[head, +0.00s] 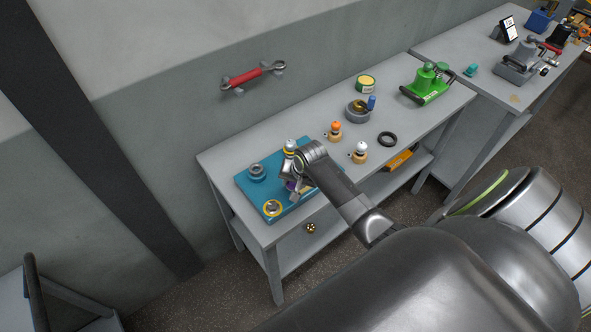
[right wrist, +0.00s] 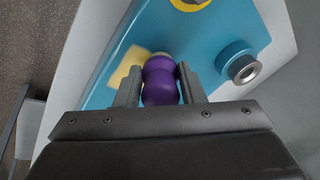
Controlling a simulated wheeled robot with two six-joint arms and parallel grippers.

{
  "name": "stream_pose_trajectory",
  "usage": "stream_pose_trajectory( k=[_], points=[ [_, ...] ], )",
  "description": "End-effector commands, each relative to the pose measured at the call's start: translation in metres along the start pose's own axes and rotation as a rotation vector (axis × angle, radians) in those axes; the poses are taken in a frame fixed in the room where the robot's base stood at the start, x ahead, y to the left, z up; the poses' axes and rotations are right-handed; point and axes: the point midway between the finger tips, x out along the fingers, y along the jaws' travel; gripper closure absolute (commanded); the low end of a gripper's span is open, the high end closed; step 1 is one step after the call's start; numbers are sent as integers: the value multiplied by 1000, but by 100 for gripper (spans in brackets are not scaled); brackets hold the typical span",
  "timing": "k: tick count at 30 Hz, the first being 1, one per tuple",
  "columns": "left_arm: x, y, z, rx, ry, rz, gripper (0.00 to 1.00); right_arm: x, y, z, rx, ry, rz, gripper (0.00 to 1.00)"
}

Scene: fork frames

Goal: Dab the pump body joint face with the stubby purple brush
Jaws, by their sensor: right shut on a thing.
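The stubby purple brush (right wrist: 161,82) is held upright between the fingers of my right gripper (right wrist: 158,88); a bit of its purple also shows in the head view (head: 291,185). A blurred pale yellow patch (right wrist: 127,66) lies beside its far end; I cannot tell whether it is bristles. I cannot tell for sure which part is the pump body joint face. Contact between brush and teal piece is unclear. My left gripper is out of view.
The grey bench (head: 318,112) also carries a white-topped piece (head: 360,152), an orange-topped piece (head: 336,131), a grey pot (head: 356,113), a black ring (head: 387,139), a green tin (head: 366,83) and a green device (head: 426,88).

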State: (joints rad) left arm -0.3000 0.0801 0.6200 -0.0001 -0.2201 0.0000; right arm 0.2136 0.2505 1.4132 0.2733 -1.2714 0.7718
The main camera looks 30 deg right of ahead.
Motion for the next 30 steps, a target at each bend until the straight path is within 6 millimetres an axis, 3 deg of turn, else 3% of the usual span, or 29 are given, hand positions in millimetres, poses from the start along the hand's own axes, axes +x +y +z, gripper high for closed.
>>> stream_pose_trajectory(
  k=[16,30],
  points=[
    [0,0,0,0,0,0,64,-1,13,-13,1,-2,4,87],
    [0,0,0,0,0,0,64,-1,11,-12,0,-2,1,87]
  ],
)
